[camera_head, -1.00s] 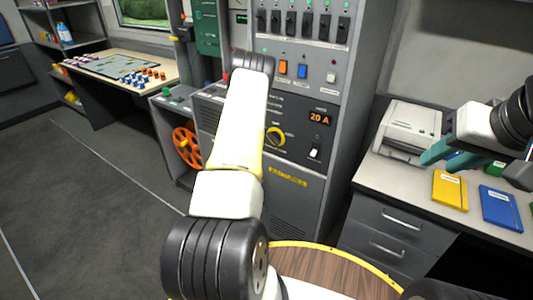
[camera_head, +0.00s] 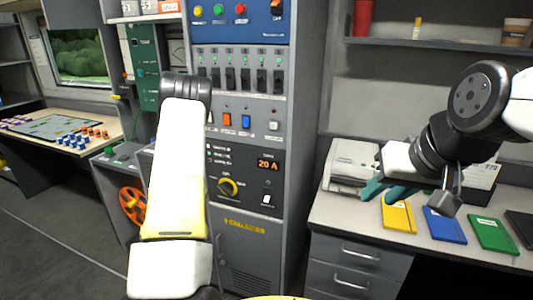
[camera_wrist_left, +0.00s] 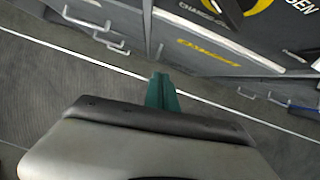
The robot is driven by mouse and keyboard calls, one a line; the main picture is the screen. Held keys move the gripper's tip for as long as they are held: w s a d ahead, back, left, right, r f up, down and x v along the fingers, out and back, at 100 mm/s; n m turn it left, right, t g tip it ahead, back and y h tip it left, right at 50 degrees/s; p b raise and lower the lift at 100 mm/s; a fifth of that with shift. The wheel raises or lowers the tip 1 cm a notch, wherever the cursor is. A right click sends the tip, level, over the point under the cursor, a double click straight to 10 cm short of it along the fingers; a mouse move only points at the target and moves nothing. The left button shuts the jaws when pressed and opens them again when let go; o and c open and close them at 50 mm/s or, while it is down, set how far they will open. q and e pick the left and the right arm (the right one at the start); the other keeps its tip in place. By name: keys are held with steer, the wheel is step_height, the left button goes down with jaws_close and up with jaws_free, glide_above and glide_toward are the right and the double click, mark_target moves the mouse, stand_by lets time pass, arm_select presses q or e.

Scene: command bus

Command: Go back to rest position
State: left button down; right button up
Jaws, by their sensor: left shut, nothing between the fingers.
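My left arm stands up in the middle of the head view, in front of the grey control cabinet (camera_head: 250,225); its gripper is hidden there. In the left wrist view my left gripper (camera_wrist_left: 162,92) shows green fingers together with nothing between them, over the dark floor (camera_wrist_left: 60,90) and facing the cabinet's lower part. My right gripper (camera_head: 385,190) comes in from the right in the head view. Its green fingers are over the counter, in front of the printer (camera_head: 348,165) and just above the yellow book (camera_head: 398,216). Whether they are apart is unclear.
The counter (camera_head: 335,208) also bears a blue book (camera_head: 443,224) and a green book (camera_head: 492,235). A board table (camera_head: 95,125) with small coloured pieces stands at the left. An orange reel (camera_head: 131,205) is beside the cabinet. Open floor lies at lower left.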

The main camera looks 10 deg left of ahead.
arm_select(q)
steer(key=w+d+r+n+t+y, duration=0.1)
steer(key=w+r+n+t+y, duration=0.2)
steer(key=r+n, duration=1.15)
steer(key=s+d+r+n+t, duration=0.1)
steer(key=s+d+r+n, duration=0.15)
steer(key=r, duration=0.55)
steer(key=s+d+r+n, duration=0.1)
steer(key=s+r+n, duration=0.25)
steer(key=r, duration=0.45)
steer(key=s+d+r+n+h, duration=0.1)
steer(key=s+d+n, duration=0.4)
steer(key=s, duration=0.5)
steer(key=s+d+r+n+g+h, duration=0.1)
steer(key=s+d+r+n+h, duration=0.1)
steer(key=s+d+n, duration=0.3)
steer(key=s+d+r+n+g+h, duration=0.1)
steer(key=s+d+r+n, duration=0.1)
steer(key=s+d+n, duration=0.3)
steer(key=s+d, duration=0.4)
steer(key=s, duration=0.5)
steer(key=shift+s+d+r+n+h, duration=0.3)
steer(key=shift+s+d+n+h, duration=0.05)
steer(key=shift+s+d+h, duration=0.05)
